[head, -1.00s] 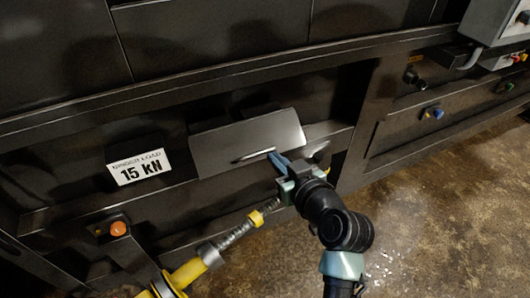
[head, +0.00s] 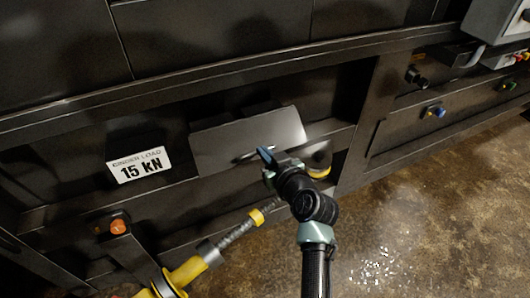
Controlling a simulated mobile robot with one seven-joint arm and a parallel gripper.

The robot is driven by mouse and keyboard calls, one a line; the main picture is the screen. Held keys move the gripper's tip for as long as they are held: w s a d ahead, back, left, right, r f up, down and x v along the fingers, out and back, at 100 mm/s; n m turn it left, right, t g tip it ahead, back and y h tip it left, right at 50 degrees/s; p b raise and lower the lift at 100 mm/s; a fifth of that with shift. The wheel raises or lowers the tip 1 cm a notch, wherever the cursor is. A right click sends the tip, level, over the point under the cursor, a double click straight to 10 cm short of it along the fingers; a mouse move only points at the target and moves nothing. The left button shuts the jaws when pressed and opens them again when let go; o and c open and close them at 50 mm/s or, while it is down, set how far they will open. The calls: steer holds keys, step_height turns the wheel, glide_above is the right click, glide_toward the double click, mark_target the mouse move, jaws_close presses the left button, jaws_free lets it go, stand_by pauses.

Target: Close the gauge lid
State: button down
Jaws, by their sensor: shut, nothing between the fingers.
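The gauge lid (head: 222,148) is a grey rectangular panel with a thin bar handle (head: 246,156) near its lower edge, in the middle of the head view. It hangs tilted across the front of a dark box, and what lies behind it is hidden. My gripper (head: 263,151) is shut, with its bluish fingertips at the right end of the handle. I cannot tell whether the fingertips touch the handle or the lid. Nothing shows between the fingers.
A white "15 KN" sign (head: 139,165) is left of the lid. An orange button (head: 118,227) sits lower left. A yellow rod (head: 190,271) runs below the lid. A black-and-yellow knob (head: 319,164) is right of my gripper. Open floor (head: 430,215) lies at right.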

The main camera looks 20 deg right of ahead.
steer(key=f+t+b, duration=0.1)
steer(key=b, duration=0.4)
steer(key=shift+f, duration=0.2)
steer(key=shift+f+b, duration=0.1)
steer(key=shift+b, duration=0.4)
steer(key=shift+f+b, duration=0.15)
steer(key=shift+b, duration=0.4)
steer(key=w+f+t+b, duration=0.5)
steer(key=f+b, duration=0.3)
steer(key=b, duration=2.8)
steer(key=shift+w+f+t+b, duration=0.3)
steer(key=shift+t+b, duration=0.1)
steer(key=shift+t, duration=0.4)
steer(key=shift+w+a, duration=0.1)
